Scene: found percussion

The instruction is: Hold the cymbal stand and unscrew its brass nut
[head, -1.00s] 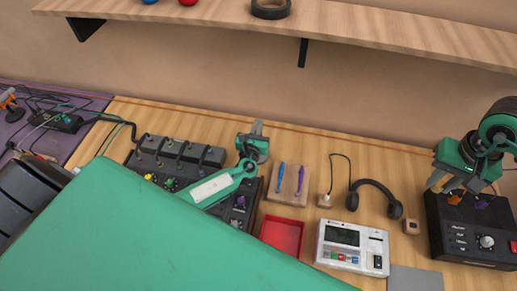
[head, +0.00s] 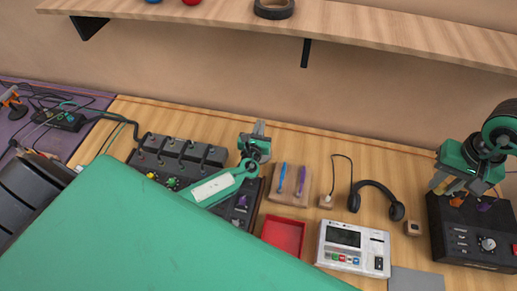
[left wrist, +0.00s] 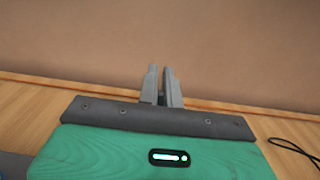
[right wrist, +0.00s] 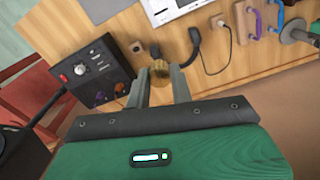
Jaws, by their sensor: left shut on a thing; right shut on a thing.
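The brass nut (right wrist: 160,69) shows in the right wrist view as a round, ridged golden piece between the fingertips of my right gripper (right wrist: 160,80). The right gripper is shut on it, and in the head view that gripper (head: 447,186) is at the right, over the black box. My left gripper (head: 260,128) is above the back of the table, left of centre. In the left wrist view its fingers (left wrist: 164,84) are close together, with only a thin dark gap. What it grips is hidden.
A black box with a dial (head: 487,243) is under my right gripper. A pedal board (head: 180,152), red tray (head: 284,234), white device (head: 353,249) and headphones (head: 376,190) crowd the table. A shelf (head: 350,28) overhangs the back.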

